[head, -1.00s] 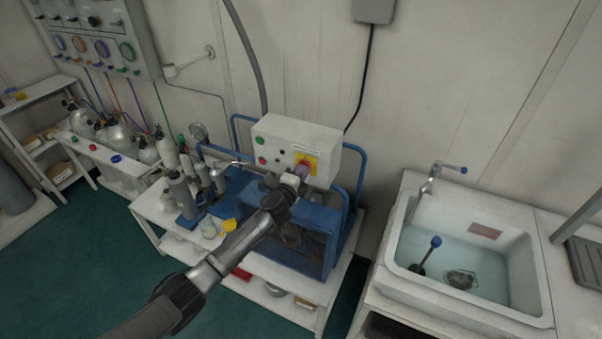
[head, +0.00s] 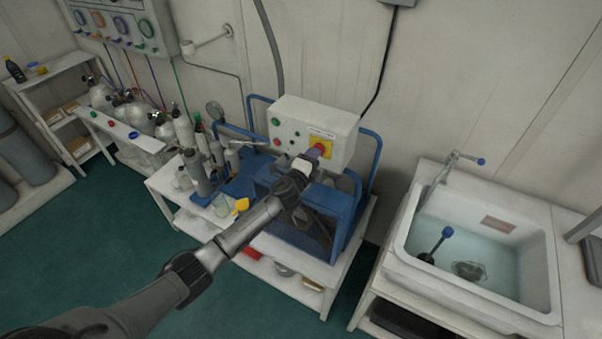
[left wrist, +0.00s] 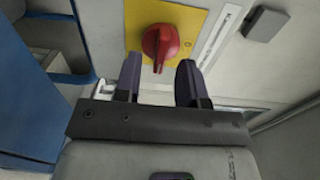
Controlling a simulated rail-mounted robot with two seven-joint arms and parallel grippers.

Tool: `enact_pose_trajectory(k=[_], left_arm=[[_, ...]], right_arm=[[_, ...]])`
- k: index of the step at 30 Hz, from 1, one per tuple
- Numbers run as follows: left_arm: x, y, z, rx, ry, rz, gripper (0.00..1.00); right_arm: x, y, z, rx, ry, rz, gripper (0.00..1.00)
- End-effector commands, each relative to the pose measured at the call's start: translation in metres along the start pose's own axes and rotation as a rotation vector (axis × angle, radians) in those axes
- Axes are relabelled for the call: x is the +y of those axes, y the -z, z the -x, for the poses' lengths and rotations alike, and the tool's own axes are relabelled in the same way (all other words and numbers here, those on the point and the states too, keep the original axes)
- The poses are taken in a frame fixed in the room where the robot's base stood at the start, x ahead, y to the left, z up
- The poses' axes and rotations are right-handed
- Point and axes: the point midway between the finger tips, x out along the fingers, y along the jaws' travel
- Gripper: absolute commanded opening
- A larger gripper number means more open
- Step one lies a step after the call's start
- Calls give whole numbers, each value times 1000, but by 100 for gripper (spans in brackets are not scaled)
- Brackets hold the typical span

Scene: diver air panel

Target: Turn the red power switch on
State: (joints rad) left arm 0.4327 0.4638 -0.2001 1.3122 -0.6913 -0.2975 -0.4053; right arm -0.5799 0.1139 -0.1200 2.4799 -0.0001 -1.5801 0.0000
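The red power switch (left wrist: 163,44) is a rotary knob on a yellow plate (left wrist: 193,22) in the left wrist view. Its handle points roughly down in that picture. In the head view the red switch (head: 321,148) shows at the right of the white control box (head: 340,118), partly hidden by my gripper. My left gripper (left wrist: 164,82) is open, its two fingers apart just below the knob, with the handle's lower end lying between their tips. I cannot tell whether they touch it. It also shows in the head view (head: 312,160). My right gripper is not in view.
The box sits on a blue-framed compressor (head: 345,200) on a white bench. Bottles and a yellow-topped cup (head: 241,204) stand left of it. A sink (head: 480,240) is at the right. A gauge panel (head: 122,25) hangs at upper left.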

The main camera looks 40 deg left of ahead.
Motion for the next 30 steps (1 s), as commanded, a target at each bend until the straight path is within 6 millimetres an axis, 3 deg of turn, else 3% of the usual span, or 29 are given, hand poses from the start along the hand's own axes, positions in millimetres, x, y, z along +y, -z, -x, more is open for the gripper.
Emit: enact_pose_trajectory(k=[15,22,30], left_arm=[[0,0,95,2,-1,0,37],[0,0,117,0,-1,0,37],[-1,0,123,0,0,0,37]], right_arm=[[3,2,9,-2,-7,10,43],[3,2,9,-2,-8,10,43],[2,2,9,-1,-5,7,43]])
